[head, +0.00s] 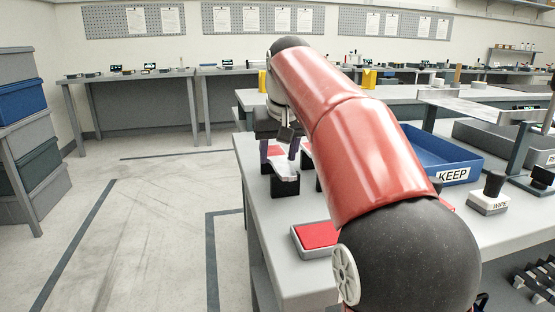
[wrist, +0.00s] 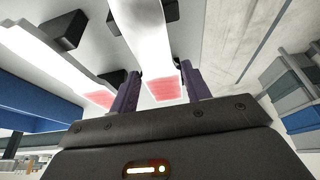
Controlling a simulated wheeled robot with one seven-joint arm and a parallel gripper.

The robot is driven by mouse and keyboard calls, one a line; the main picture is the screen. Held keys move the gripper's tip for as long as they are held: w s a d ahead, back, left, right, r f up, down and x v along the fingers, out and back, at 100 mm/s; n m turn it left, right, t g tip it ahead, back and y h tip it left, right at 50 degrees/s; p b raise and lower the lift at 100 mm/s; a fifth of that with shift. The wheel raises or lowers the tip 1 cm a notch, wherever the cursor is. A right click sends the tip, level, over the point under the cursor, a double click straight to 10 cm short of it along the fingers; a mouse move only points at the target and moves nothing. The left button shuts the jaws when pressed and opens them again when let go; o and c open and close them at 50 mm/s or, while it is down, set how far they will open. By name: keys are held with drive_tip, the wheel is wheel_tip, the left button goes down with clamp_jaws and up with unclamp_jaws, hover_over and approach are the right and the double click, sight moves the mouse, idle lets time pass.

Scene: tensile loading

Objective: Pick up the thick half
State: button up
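A pale metal piece (wrist: 143,35) runs from the top edge of the wrist view down between the two purple fingers of my gripper (wrist: 160,72). The fingers stand apart, with a clear gap between the piece and the right finger. A second pale strip (wrist: 50,48) lies to the left, beside dark blocks. I cannot tell for sure which is the thick half. In the head view my gripper (head: 284,150) is low over the left part of the bench, at a pale piece (head: 286,172) on dark supports. My arm hides much of the area to the right.
A red pad (head: 317,235) lies near the bench's front left corner. A blue tray marked KEEP (head: 452,175) is to the right, with a WIPE block (head: 489,199) before it. A grey raised fixture (head: 480,106) stands further right. The floor at left is open.

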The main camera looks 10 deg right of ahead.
drive_tip(key=c, duration=0.6)
drive_tip(key=shift+r, duration=0.15)
